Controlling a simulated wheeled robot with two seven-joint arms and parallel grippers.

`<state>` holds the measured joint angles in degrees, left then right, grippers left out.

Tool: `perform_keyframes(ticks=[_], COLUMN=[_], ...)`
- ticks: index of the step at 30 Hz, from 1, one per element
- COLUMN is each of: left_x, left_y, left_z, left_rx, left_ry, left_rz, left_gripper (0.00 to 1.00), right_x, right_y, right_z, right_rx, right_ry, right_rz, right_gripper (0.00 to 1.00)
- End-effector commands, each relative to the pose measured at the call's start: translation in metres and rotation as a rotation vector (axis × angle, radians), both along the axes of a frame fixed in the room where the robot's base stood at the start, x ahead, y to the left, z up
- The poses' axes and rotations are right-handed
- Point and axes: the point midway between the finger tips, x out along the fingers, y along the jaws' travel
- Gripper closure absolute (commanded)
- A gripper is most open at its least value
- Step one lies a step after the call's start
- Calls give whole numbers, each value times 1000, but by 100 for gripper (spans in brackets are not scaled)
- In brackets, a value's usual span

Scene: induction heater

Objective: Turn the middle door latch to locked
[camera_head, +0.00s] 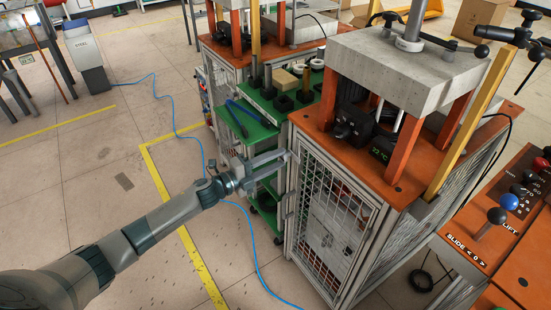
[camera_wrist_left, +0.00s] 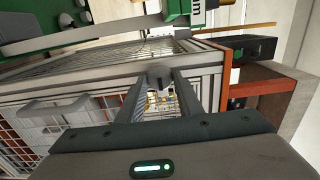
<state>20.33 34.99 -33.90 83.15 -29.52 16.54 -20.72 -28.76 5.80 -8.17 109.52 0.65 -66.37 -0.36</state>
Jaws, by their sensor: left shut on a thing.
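The middle machine's mesh door (camera_head: 322,225) stands upright in its grey frame, below the orange top. My left arm reaches in from the left, and the left gripper (camera_head: 288,157) is at the door's upper left edge. In the left wrist view the gripper's two fingers (camera_wrist_left: 161,80) close around a small dark grey door latch (camera_wrist_left: 160,72) at the edge of the frame. The fingers hide much of the latch, and its exact angle is hard to tell. In the head view the latch is hidden behind the gripper. My right gripper is not in view.
A green shelf cart (camera_head: 247,126) with several parts stands close behind the left gripper. A control panel (camera_head: 500,215) with lever knobs is at the right. A blue cable (camera_head: 250,240) lies on the floor. Open floor lies to the left.

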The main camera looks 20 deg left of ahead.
Motion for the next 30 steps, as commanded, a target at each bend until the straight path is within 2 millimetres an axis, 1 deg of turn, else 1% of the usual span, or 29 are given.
perform_keyframes(ticks=[11,12,14,25,30], left_x=[0,0,0,-1,-9], left_y=[1,1,1,1,7], left_z=[0,0,0,0,-1], left_rx=[-6,-6,-5,-5,-5], left_ry=[5,5,4,4,5], left_rz=[2,2,2,1,0], left_gripper=[90,63,50,50,50], right_x=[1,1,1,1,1], right_y=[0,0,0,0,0], right_z=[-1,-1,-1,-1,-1], right_rx=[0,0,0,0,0], right_ry=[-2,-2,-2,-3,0], right_rz=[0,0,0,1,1], right_gripper=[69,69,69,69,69])
